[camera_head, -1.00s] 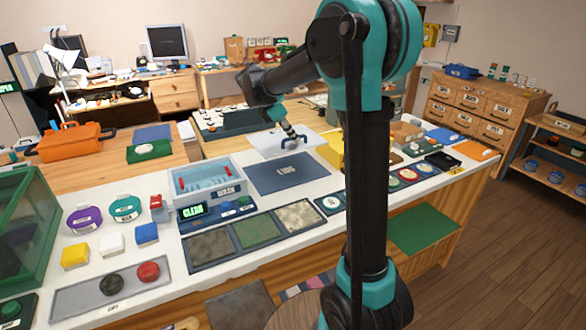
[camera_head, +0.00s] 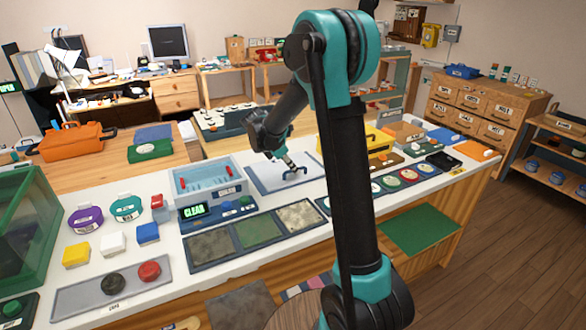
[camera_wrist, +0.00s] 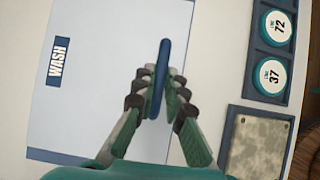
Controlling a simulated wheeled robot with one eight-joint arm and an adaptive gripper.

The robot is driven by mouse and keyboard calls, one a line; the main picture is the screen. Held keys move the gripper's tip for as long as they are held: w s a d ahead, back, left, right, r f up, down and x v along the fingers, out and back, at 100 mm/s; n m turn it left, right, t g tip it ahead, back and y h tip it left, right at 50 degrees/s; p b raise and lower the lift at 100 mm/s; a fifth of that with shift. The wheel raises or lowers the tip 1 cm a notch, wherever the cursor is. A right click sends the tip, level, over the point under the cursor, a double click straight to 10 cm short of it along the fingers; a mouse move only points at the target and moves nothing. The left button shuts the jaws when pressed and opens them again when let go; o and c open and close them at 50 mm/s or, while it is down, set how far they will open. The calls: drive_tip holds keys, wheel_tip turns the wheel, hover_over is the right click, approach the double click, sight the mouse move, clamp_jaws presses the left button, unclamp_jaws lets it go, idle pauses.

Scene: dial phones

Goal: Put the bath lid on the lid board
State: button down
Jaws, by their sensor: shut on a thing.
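The bath lid (camera_head: 269,178) is a pale flat panel with a dark blue bar handle. It also shows in the wrist view (camera_wrist: 90,100), marked WASH. My gripper (camera_head: 291,172) is shut on the blue handle; in the wrist view the fingers (camera_wrist: 160,90) press it from both sides. The lid lies over the blue lid board (camera_head: 317,183), which is mostly hidden; a blue edge shows around the lid. I cannot tell whether the lid touches the board.
The open wash bath (camera_head: 207,178) with red grips inside stands just left of the lid. In front are several textured pads (camera_head: 257,232).

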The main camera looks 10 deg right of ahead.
drive_tip(key=c, duration=1.6)
unclamp_jaws()
drive_tip(key=shift+r, duration=0.15)
drive_tip(key=v, duration=1.1)
drive_tip(key=shift+s+a+r, duration=0.1)
drive_tip(key=shift+a+r, duration=0.15)
drive_tip(key=shift+r, duration=0.1)
